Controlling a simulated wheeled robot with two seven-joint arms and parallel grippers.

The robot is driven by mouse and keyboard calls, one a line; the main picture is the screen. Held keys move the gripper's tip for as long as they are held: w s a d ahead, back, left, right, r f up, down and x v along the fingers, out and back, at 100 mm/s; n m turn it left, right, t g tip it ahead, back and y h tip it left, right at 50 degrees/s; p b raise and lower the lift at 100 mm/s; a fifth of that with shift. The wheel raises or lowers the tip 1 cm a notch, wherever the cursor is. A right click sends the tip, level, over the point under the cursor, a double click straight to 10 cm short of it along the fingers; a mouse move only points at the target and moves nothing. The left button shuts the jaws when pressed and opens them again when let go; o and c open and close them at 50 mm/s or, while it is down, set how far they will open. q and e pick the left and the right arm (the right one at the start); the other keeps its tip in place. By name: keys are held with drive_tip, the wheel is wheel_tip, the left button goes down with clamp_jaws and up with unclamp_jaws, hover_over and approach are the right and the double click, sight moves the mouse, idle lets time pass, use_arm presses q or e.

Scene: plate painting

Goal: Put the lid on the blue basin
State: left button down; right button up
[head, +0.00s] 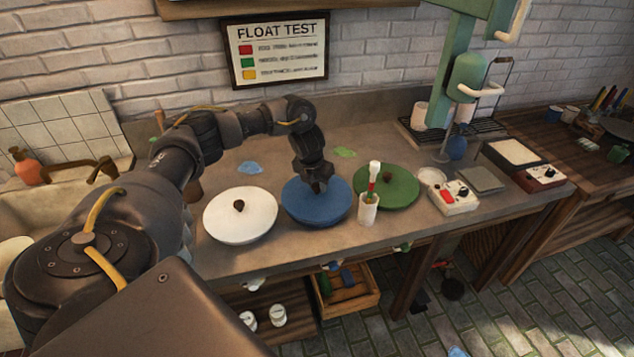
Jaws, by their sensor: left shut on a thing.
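A round blue lid (316,207) lies level in the middle of the counter, between a white and a green lid. My left gripper (318,185) comes down from above onto its centre and is shut on it, at the knob, which the fingers hide. The blue basin itself is not clearly seen; the lid covers the spot beneath, and I cannot tell whether the lid is fully seated or slightly raised. My right gripper is not in view.
A white lid (240,222) with a dark knob lies at left, a green lid (390,190) at right. A white cup (368,210) with a red-and-green stick stands close to the blue lid's right. A control box (452,197) and green stand (447,75) are further right.

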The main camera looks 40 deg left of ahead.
use_arm(q)
drive_tip(key=shift+f, duration=0.35)
drive_tip(key=shift+w+f, duration=0.1)
idle(0.5)
drive_tip(key=shift+c, duration=2.1)
unclamp_jaws()
drive_tip(key=shift+r+p, duration=2.85)
drive_tip(key=shift+r, duration=0.7)
